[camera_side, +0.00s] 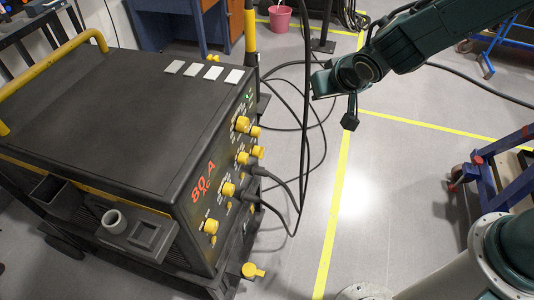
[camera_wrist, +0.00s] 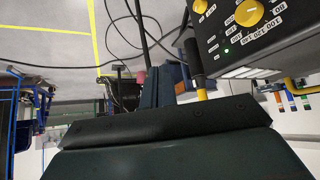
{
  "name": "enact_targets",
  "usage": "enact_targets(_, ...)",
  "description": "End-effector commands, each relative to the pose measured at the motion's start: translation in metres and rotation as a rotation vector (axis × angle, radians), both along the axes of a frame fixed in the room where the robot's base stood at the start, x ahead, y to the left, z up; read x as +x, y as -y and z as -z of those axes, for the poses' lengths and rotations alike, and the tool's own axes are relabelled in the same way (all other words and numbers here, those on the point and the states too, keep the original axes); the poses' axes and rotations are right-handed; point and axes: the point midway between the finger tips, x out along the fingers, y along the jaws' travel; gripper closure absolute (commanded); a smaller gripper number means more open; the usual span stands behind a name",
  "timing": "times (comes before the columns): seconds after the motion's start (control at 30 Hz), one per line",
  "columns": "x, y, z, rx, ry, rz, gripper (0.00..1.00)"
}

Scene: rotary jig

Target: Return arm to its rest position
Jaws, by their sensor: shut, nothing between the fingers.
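My arm reaches in from the top right of the side view, dark green. My gripper (camera_side: 322,84) is at its end, raised above the floor to the right of the welding machine (camera_side: 95,90). It is shut, with nothing seen held, and apart from the machine. A small black part hangs below the wrist. In the wrist view a dark green body with a black edge, part of my own arm, fills the bottom. The machine's front panel also shows at the top right of the wrist view (camera_wrist: 235,45), with yellow knobs and a green light.
Black cables (camera_side: 303,140) hang close to the left of my gripper and loop onto the floor. A blue trestle (camera_side: 490,185) stands at the right. A pink bucket (camera_side: 280,18) is at the back. Yellow-lined floor (camera_side: 400,185) below my gripper is clear.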

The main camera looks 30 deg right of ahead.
Motion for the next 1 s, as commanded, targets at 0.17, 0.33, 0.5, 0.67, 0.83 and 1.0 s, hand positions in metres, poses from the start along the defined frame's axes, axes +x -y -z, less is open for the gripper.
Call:
enact_targets(0.17, -0.02, 0.027, -0.035, 0.019, -0.032, 0.013, 1.0)
enact_targets(0.33, -0.045, 0.05, -0.063, 0.033, -0.064, 0.012, 1.0)
enact_targets(0.5, -0.073, 0.07, -0.088, 0.046, -0.092, 0.001, 1.0)
enact_targets(0.67, -0.102, 0.087, -0.107, 0.055, -0.115, -0.015, 1.0)
enact_targets(0.83, -0.136, 0.101, -0.124, 0.061, -0.137, -0.041, 1.0)
enact_targets(1.0, -0.172, 0.113, -0.136, 0.06, -0.155, -0.071, 1.0)
